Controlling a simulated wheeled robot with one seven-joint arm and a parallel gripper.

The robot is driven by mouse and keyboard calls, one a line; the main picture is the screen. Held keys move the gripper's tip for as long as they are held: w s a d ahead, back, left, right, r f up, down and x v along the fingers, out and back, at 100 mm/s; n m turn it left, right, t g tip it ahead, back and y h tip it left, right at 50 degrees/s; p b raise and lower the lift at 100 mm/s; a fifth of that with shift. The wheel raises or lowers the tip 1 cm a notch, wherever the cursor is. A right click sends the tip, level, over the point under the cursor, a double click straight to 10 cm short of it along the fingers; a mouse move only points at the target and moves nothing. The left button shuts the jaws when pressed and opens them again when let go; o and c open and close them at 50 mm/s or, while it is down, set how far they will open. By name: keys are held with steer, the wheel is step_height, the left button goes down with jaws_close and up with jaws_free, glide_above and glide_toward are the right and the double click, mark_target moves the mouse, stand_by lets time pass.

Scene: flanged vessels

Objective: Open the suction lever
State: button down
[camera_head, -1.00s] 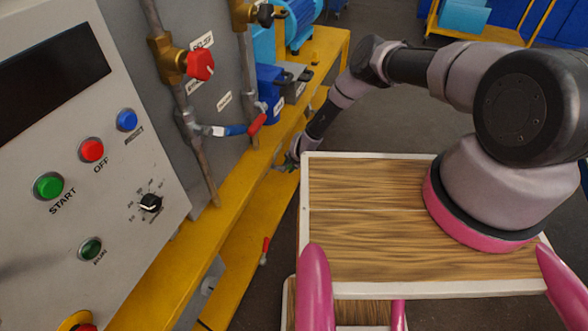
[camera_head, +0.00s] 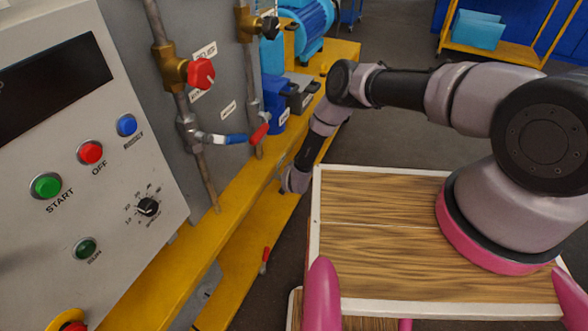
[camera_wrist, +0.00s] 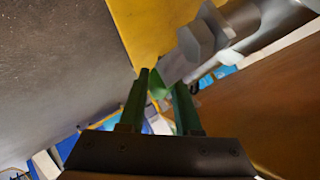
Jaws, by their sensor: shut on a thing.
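In the wrist view my gripper (camera_wrist: 161,80) has its two dark green fingers around a small lighter green piece (camera_wrist: 156,86), which looks like the handle of the suction lever. Most of it is hidden by the fingers. A grey metal fitting (camera_wrist: 196,42) sits just beyond the fingertips, a little to the right. In the head view my arm reaches down beside the yellow frame (camera_head: 225,250), and my gripper is hidden there behind the frame and my own wrist. I cannot read a suction label.
A lower red lever (camera_head: 265,258) is near the frame. The control panel (camera_head: 60,130) stands at left. Open floor (camera_head: 385,130) lies beyond my arm.

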steer(key=shift+r, duration=0.15)
stand_by(0.3)
steer(key=c, duration=0.6)
jaws_free()
steer(key=a+v, duration=0.1)
steer(key=v, duration=0.9)
steer(key=shift+s+d+r, duration=0.2)
steer(key=shift+s+d, duration=0.15)
steer(key=shift+d, duration=0.1)
